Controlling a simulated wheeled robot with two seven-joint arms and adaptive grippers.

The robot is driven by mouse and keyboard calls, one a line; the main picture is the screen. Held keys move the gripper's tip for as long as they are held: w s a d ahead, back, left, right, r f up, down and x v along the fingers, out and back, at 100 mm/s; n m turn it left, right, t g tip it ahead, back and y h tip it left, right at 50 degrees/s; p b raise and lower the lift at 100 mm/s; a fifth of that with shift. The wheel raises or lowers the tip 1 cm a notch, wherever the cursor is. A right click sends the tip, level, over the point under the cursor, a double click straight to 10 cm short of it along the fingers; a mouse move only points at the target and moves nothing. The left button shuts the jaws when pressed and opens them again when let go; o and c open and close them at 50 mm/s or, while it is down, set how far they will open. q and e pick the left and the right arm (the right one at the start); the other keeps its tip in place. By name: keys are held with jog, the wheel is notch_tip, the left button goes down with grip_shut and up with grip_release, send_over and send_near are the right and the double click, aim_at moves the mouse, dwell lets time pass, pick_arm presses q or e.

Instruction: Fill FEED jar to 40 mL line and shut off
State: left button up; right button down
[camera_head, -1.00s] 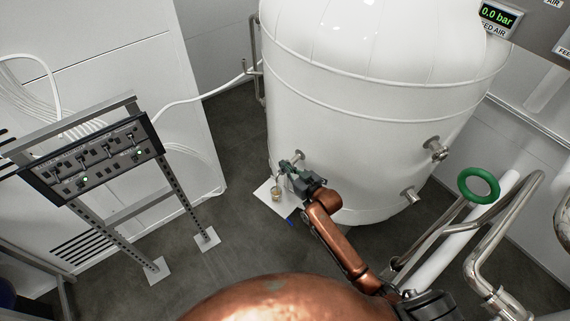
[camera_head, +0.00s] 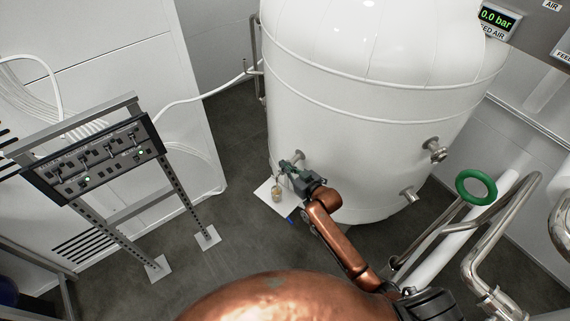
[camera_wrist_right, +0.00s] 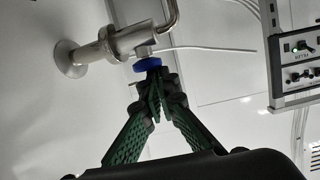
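A small jar (camera_head: 277,190) stands on a white plate (camera_head: 266,203) at the foot of the big white tank (camera_head: 365,110) in the head view. It holds something yellowish; its lines are too small to read. My right gripper (camera_head: 284,165) is above and beside the jar, at the tank's low outlet. In the right wrist view, a steel sampling valve (camera_wrist_right: 122,42) with a blue knob (camera_wrist_right: 147,65) sticks out. My right gripper's green fingers (camera_wrist_right: 152,77) are closed together with their tips at the knob; whether they pinch it is unclear. The left gripper is not in view.
A control panel (camera_head: 95,160) on a metal stand is at the left. A green handwheel (camera_head: 478,186) and steel pipes (camera_head: 440,235) are at the right. A gauge (camera_head: 497,19) reads 0.0 bar. Grey floor (camera_head: 232,240) lies open between panel and tank.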

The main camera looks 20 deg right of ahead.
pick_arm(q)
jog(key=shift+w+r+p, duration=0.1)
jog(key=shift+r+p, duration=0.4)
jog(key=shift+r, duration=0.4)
pick_arm(e)
jog(key=s+d+r, duration=0.3)
jog(key=s+r, duration=0.3)
jog(key=s, duration=0.3)
jog(key=shift+d, duration=0.2)
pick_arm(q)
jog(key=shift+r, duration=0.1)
pick_arm(e)
jog(key=shift+r, duration=0.25)
